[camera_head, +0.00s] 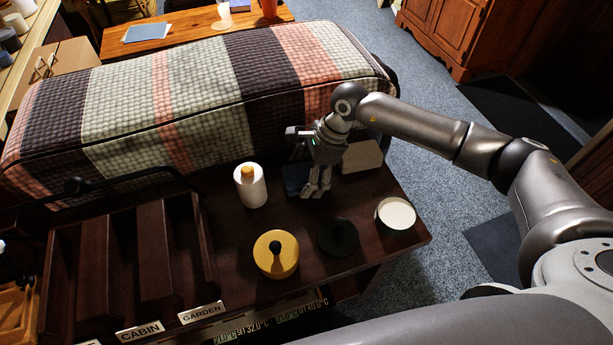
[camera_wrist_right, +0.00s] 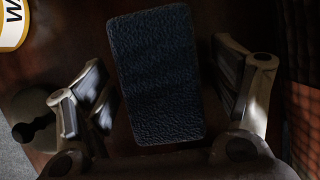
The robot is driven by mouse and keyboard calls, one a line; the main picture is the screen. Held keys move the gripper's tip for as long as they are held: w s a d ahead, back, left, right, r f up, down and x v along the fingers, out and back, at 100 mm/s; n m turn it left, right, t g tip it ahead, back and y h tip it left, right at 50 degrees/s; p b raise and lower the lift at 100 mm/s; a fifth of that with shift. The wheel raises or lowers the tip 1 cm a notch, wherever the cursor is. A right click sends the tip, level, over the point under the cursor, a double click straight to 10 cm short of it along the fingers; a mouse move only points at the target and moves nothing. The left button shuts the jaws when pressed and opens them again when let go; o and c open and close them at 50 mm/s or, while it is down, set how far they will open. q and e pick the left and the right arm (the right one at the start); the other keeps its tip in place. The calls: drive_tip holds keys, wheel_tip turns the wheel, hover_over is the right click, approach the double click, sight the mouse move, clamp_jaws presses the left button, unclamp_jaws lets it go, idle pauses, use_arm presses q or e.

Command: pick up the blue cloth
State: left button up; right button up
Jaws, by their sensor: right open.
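The blue cloth (camera_head: 292,180) is a dark blue folded rectangle lying on the dark wooden table, partly hidden behind my right gripper in the head view. In the right wrist view the cloth (camera_wrist_right: 156,75) shows as a textured dark blue rectangle between the two fingers, with a gap on both sides. My right gripper (camera_head: 316,191) points down above the table at the cloth's right side in the head view. In the wrist view this gripper (camera_wrist_right: 165,95) is open and empty. My left gripper is not in view.
A yellow round lidded pot (camera_head: 276,257), a black knobbed disc (camera_head: 337,239) and a white-topped round container (camera_head: 396,214) stand nearer. A pale block (camera_head: 362,157) lies right of the gripper. A quilted sofa (camera_head: 205,90) borders behind.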

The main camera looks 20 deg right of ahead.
drive_tip(key=shift+f+b, duration=0.2)
drive_tip(key=shift+b, duration=0.2)
idle(0.5)
drive_tip(key=c, duration=1.1)
